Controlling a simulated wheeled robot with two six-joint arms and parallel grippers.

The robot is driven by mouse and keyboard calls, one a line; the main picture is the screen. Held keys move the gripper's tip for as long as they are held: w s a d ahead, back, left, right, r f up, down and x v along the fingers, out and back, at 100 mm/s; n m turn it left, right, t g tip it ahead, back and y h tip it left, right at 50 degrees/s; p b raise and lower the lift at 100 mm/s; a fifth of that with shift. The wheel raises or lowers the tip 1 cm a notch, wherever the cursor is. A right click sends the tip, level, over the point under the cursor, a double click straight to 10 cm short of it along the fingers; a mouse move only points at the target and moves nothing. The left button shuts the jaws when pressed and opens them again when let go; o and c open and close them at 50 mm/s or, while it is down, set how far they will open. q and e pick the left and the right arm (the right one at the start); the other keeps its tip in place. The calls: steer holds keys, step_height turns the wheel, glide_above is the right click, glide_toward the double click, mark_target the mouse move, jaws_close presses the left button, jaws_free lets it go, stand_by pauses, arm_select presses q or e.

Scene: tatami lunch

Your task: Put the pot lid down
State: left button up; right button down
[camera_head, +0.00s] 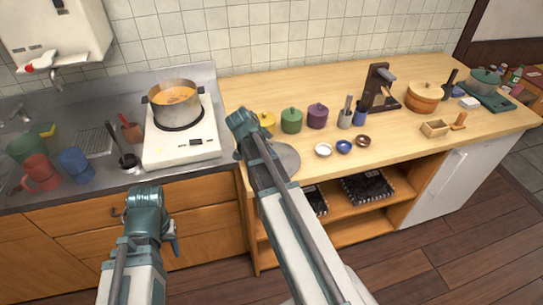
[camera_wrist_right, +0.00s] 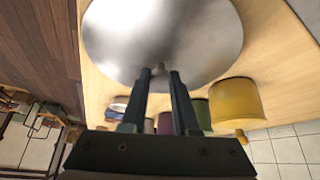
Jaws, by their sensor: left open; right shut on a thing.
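The pot lid is a round, shiny grey metal disc. In the right wrist view the lid (camera_wrist_right: 165,32) fills the top, and my right gripper (camera_wrist_right: 159,74) is shut on its small knob. In the head view part of the lid (camera_head: 288,160) shows beside my right forearm, over the counter's front left edge; the forearm hides the rest and the right gripper. I cannot tell whether the lid touches the counter. The steel pot (camera_head: 174,103) stands uncovered on the white stove, with orange soup in it. My left gripper (camera_head: 150,215) is open and empty, low in front of the cabinets.
Yellow, green (camera_head: 291,121) and purple (camera_head: 317,116) canisters stand behind the lid. Small bowls (camera_head: 344,146) sit to its right. A wooden counter stretch (camera_head: 400,150) farther right is clear. Red and blue mugs (camera_head: 75,165) stand by the sink at left.

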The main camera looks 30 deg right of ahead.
steer(key=shift+f, duration=0.15)
steer(key=c, duration=0.7)
jaws_free()
steer(key=shift+r, duration=0.45)
steer(key=p+v, duration=1)
steer(key=v, duration=0.1)
steer(key=shift+a+r, duration=0.2)
steer(key=shift+r, duration=0.05)
steer(key=shift+a, duration=0.1)
steer(key=s+a+f+n+y, duration=0.1)
steer(key=s+a+n, duration=0.4)
steer(key=a, duration=0.3)
steer(key=s+a+f+n+y, duration=0.1)
steer(key=s+a+n+y, duration=0.1)
steer(key=s+a+n, duration=0.3)
steer(key=s+a+n+g+y, duration=0.1)
steer(key=s+a+n, duration=0.4)
steer(key=a+n, duration=0.5)
steer(key=shift+s+a+f+y, duration=0.25)
steer(key=shift+a+f+y, duration=0.05)
steer(key=shift+f+y, duration=0.1)
